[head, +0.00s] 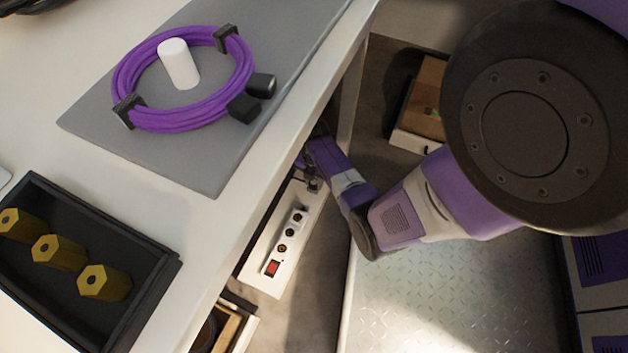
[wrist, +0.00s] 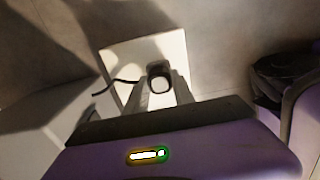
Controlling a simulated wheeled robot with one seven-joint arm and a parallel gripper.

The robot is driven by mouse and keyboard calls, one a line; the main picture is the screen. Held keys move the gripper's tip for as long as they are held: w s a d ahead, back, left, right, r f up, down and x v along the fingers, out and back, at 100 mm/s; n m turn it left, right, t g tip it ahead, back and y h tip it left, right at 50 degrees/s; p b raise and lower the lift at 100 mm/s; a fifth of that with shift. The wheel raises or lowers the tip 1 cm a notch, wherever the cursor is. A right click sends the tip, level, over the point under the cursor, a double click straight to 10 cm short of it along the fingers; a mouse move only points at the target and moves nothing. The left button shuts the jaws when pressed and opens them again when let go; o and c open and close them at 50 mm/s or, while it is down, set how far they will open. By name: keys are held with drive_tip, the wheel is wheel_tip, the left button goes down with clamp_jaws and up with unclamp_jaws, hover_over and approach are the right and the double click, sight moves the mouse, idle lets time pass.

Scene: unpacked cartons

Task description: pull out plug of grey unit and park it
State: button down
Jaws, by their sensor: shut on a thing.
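My gripper (wrist: 160,92) shows in the wrist view with its two pale fingers on either side of a dark plug (wrist: 159,70) with a light end face. It is shut on this plug. A thin black cable (wrist: 122,80) runs off to the left. A pale square plate (wrist: 122,58) lies behind the plug; I cannot tell whether the plug touches it. In the head view my arm reaches down beside the table edge to the far end of a white socket strip (head: 283,235). Dark parts there are small and partly hidden. I cannot pick out the grey unit for certain.
The strip has several round sockets and a red switch (head: 272,268). On the table (head: 205,225) above lie a grey mat (head: 190,165) with a purple cable coil (head: 190,122) around a white peg (head: 179,64), and a black tray (head: 125,318) of brass hexagonal pieces. The table edge is close to my arm.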

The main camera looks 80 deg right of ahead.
sight(314, 182)
drive_tip(key=c, duration=1)
unclamp_jaws()
wheel_tip(314, 182, up, 8)
drive_tip(key=p, duration=0.5)
drive_tip(key=shift+f, duration=0.1)
